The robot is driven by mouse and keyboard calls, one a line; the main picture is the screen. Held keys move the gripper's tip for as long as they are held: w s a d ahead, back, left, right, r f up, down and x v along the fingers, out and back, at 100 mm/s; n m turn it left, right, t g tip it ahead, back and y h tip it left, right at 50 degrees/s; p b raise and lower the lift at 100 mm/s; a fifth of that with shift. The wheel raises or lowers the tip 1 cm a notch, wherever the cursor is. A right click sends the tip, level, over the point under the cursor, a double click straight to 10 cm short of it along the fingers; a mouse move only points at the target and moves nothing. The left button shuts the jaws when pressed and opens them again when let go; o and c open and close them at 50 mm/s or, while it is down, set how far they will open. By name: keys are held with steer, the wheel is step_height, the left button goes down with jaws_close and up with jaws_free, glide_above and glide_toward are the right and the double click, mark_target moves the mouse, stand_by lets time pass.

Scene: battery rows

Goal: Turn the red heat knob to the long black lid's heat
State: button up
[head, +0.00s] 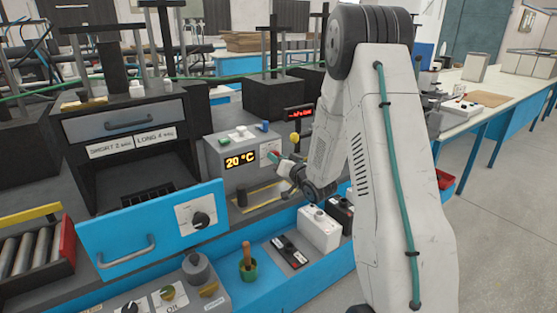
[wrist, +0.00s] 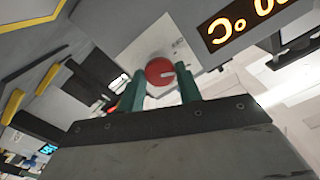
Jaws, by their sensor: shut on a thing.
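The red heat knob (wrist: 160,71) is on the front of the grey control box (head: 222,157), with a pale pointer mark on its face. My gripper (wrist: 161,88) is shut on the knob, with one teal finger on each side. In the head view my gripper (head: 277,158) is at the box's right side and mostly hides the knob. The box display (head: 240,161) reads 20 °C; part of it shows in the wrist view (wrist: 240,22). A flat dark piece (head: 288,251) lies in the blue tray; I cannot tell whether it is the long black lid.
A label (head: 132,142) on the oven reads "SHORT 2 sec" and "LONG 4 sec". The blue oven door (head: 100,235) with its own black knob (head: 200,220) stands left.

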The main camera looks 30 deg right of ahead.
steer(key=m, duration=1.2)
steer(key=shift+m, duration=0.4)
stand_by(0.3)
steer(key=o, duration=0.9)
steer(key=shift+o, duration=0.2)
steer(key=s, duration=0.8)
